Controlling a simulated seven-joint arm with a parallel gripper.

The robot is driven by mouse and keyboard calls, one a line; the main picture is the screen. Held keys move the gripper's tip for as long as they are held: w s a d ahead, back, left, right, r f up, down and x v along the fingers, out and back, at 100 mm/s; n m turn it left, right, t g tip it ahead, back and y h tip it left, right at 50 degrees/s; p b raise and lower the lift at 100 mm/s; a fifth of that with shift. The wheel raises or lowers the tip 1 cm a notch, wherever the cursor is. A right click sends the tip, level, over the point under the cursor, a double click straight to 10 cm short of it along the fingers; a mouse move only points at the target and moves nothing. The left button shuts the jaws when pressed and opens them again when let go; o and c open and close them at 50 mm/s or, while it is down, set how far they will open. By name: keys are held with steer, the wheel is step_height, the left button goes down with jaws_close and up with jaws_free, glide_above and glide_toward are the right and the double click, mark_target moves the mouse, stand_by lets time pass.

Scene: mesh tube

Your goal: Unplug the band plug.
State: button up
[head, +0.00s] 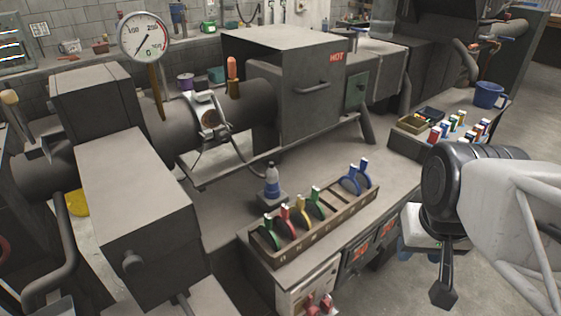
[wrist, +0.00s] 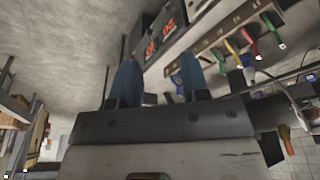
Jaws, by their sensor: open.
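A grey cable (head: 229,158) loops down from near the band. I cannot make out the plug itself clearly at this size. My gripper (head: 430,252) is at the right of the head view, far from the band, beyond the front rack. In the wrist view its two blue fingertips (wrist: 160,78) stand apart with nothing between them. The band is not clearly seen in the wrist view.
A rack (head: 318,225) of coloured looped pieces lies along the bench front and shows in the wrist view (wrist: 205,42). A box marked HOT (head: 310,85) adjoins the tube; a dial gauge (head: 145,37) stands left.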

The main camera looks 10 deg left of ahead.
steer(key=o, duration=0.5)
steer(key=shift+c, duration=0.2)
steer(key=shift+o, duration=0.5)
steer(key=shift+w+a+r, duration=0.15)
steer(key=shift+w, duration=0.3)
steer(key=shift+w+a+r, duration=0.1)
steer(key=shift+w+a, duration=0.05)
steer(key=shift+w, duration=0.3)
steer(key=n+g, duration=0.2)
steer(key=n, duration=0.5)
glide_above(272, 163)
steer(key=s+d, duration=0.7)
steer(key=d, duration=0.3)
step_height(272, 163, down, 6)
steer(key=w+a+f, duration=0.2)
steer(key=a, duration=0.1)
steer(key=w+a+f+n, duration=0.1)
steer(key=w+a+f, duration=0.1)
steer(key=a, duration=0.1)
steer(key=w+a+f+n, duration=0.1)
steer(key=w+a+f, duration=0.1)
steer(key=a, duration=0.1)
steer(key=shift+w+f+g, duration=0.1)
steer(key=shift+f+g, duration=0.2)
steer(key=shift+f, duration=0.05)
steer(key=shift+w+a+f, duration=0.35)
steer(key=shift+a+f, duration=0.1)
steer(key=shift+a, duration=0.1)
steer(key=shift+f, duration=0.1)
